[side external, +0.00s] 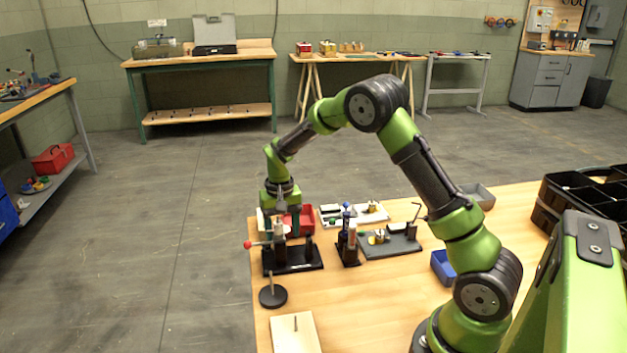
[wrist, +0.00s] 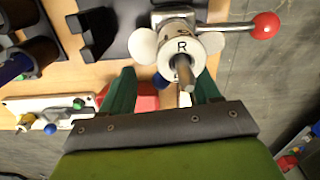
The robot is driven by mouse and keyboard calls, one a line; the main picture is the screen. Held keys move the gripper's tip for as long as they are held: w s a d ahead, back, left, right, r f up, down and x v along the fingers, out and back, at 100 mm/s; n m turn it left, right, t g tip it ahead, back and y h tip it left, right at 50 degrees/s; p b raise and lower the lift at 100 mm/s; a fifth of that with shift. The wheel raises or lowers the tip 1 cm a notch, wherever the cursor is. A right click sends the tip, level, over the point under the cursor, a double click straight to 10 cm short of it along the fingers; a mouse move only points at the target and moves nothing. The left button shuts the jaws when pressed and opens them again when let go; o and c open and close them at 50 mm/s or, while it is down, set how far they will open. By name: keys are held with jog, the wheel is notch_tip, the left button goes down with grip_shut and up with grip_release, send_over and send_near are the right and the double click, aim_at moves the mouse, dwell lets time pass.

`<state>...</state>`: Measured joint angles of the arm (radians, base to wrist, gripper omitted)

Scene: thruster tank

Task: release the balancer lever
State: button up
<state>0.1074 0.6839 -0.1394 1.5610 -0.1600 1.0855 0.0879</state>
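The lever, a metal arm with a red ball knob (wrist: 264,26), sticks out to the right from a round fixture in the wrist view. The fixture has a pale ring marked R (wrist: 182,47), a white lobe on each side and a metal rod. In the side view, the red knob (side external: 248,244) is left of the fixture, above a black base plate (side external: 305,262). My gripper (wrist: 165,76) has its two green fingers wide apart near the fixture, with no object clamped between them. In the side view, my gripper (side external: 280,210) points down over the fixture and partly hides it.
A red bin (side external: 307,218) stands just behind my gripper. A black holder with bottles (side external: 348,252) and a grey tray (side external: 402,246) are to the right. A black disc stand (side external: 273,298) and wooden board (side external: 293,335) are in front. The table's left edge is close.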

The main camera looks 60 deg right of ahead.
jog(key=shift+s+d+f+t+y, duration=0.45)
jog(key=shift+d+f+t+y, duration=0.15)
jog(key=shift+t+y, duration=0.35)
jog(key=a+v, duration=0.1)
jog(key=v, duration=1.6)
jog(key=s+a+r+n+t, duration=0.1)
jog(key=s+a+r+t, duration=0.1)
jog(key=s+a, duration=0.5)
jog(key=s+a+r+n+t, duration=0.2)
jog(key=s+a, duration=0.5)
jog(key=s, duration=0.3)
jog(key=shift+s+a+t, duration=0.35)
jog(key=shift+s+a, duration=0.05)
jog(key=shift+h, duration=0.25)
